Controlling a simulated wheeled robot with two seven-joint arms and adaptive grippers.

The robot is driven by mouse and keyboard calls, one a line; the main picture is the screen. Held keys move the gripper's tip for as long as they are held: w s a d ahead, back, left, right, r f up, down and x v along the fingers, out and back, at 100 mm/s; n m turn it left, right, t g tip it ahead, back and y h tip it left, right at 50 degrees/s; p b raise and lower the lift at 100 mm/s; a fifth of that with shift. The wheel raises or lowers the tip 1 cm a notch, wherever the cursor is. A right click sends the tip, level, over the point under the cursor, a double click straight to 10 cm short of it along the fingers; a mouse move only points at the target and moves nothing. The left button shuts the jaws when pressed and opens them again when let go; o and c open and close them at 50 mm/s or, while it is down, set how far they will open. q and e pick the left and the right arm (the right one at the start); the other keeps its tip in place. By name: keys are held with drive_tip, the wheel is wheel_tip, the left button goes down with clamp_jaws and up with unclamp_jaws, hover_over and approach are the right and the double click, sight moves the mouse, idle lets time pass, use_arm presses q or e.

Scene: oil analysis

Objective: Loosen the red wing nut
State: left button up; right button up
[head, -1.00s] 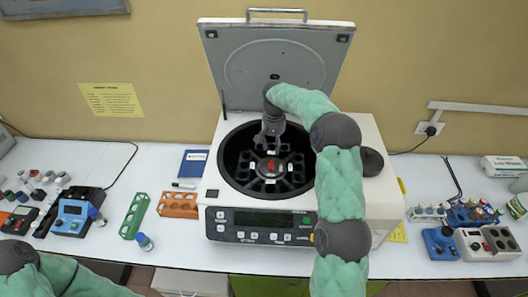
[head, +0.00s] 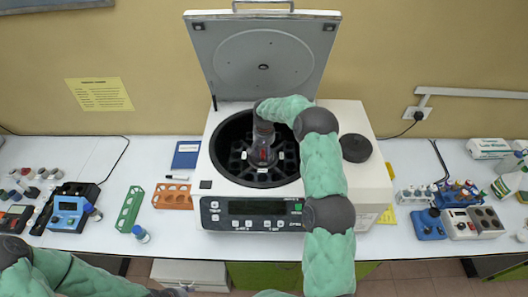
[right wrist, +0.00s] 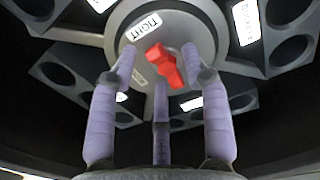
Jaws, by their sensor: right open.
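The red wing nut (right wrist: 166,66) sits on the centre hub of the centrifuge rotor (right wrist: 118,35), and a "TIGHT" label lies beside it in the right wrist view. My right gripper (right wrist: 160,70) is open, its three fingers spread around the nut with gaps to it. In the head view my right gripper (head: 262,152) points down into the open centrifuge bowl over the rotor centre and largely hides the nut. My left arm shows at the lower left of the head view, but its gripper is not seen.
The centrifuge (head: 345,190) has its lid (head: 262,65) raised behind the bowl. A black round knob (head: 356,148) is on its right top. An orange rack (head: 173,196) and a green rack (head: 130,209) stand at left; instruments and bottles stand at right.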

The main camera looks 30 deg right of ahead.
clamp_jaws()
